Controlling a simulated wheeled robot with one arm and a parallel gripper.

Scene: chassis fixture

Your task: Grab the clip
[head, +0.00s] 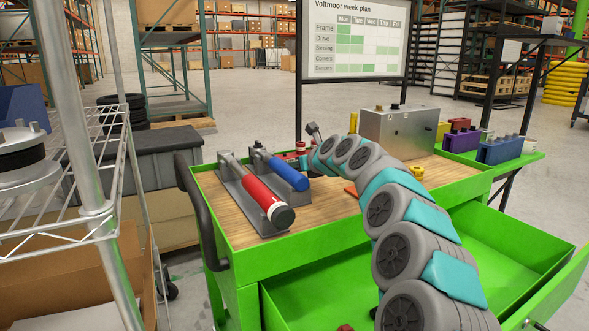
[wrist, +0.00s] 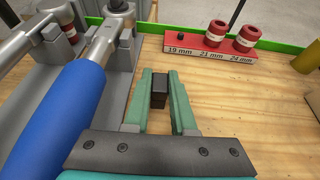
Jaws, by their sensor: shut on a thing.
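A small dark block, which I take to be the clip (wrist: 159,94), sits between the two green fingers of my gripper (wrist: 160,80) in the wrist view. The fingers are shut on its sides. The clip is above or on the wooden top; I cannot tell whether it touches it. In the head view my arm reaches over the cart, and the clip cannot be made out there.
A blue-handled tool (wrist: 62,112) lies in a grey holder close left of my gripper. A red-handled tool (head: 262,197) lies further left. A red socket rail (wrist: 210,48) marked 19, 21 and 24 mm stands ahead right. A grey metal box (head: 400,130) stands behind my arm.

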